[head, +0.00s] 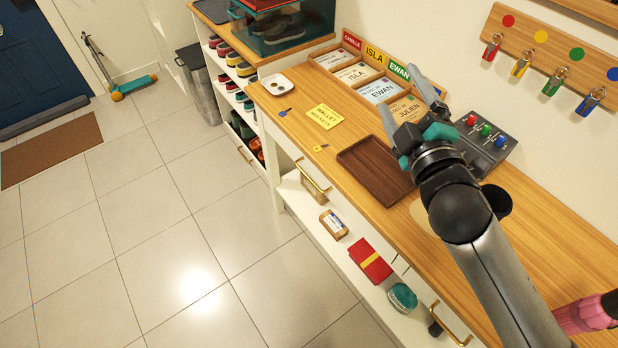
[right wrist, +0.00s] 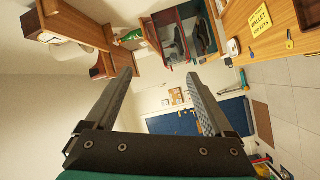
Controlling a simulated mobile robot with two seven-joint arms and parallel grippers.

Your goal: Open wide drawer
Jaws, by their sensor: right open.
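The wooden-topped white table (head: 535,225) runs along the wall, with drawer fronts below its top edge. One brass handle (head: 313,176) is on the front near its left part. A second brass handle (head: 449,326) is farther right at the bottom of the head view. The drawer fronts look closed; I cannot tell which is the wide one. My right gripper (head: 402,98) is open and empty, above the tabletop near the name cards, away from both handles. Its spread fingers also show in the right wrist view (right wrist: 158,78). My left gripper is not in view.
A brown tray (head: 365,168), a yellow note (head: 324,117) and a dark panel with coloured knobs (head: 487,137) are on the tabletop. A key rack (head: 550,55) hangs above. A red box (head: 370,262) sits on the lower shelf. The tiled floor (head: 180,230) before the table is clear.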

